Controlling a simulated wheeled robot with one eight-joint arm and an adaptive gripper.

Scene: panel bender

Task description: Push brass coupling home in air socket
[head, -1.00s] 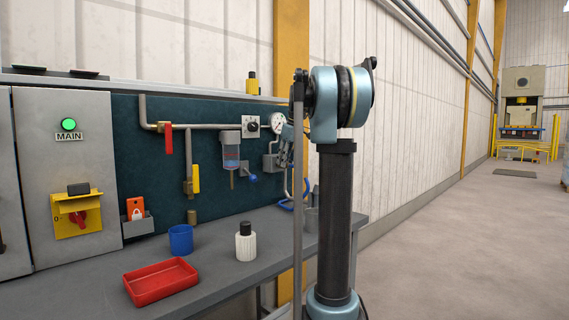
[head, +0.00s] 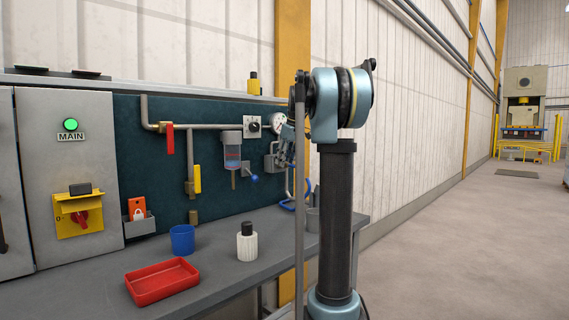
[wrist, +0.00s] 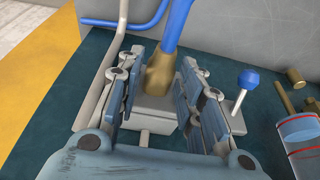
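In the wrist view, the brass coupling (wrist: 160,72) with a blue hose (wrist: 178,22) on its end is between the fingertips of my gripper (wrist: 161,65). Whether both fingers press on it or leave a small gap is not clear. The coupling is at a grey block (wrist: 155,104) on the dark teal panel; I cannot tell how deep it sits, and the socket mouth is hidden. In the head view, my gripper (head: 287,147) is at the right end of the panel, partly hidden by my arm.
A blue-knobbed lever (wrist: 244,92) stands close right of my gripper in the wrist view. A gauge (head: 277,121), a filter bowl (head: 232,156) and pipes (head: 190,160) are on the panel. A red tray (head: 162,282), blue cup (head: 182,239) and white bottle (head: 247,246) stand on the bench (head: 225,275).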

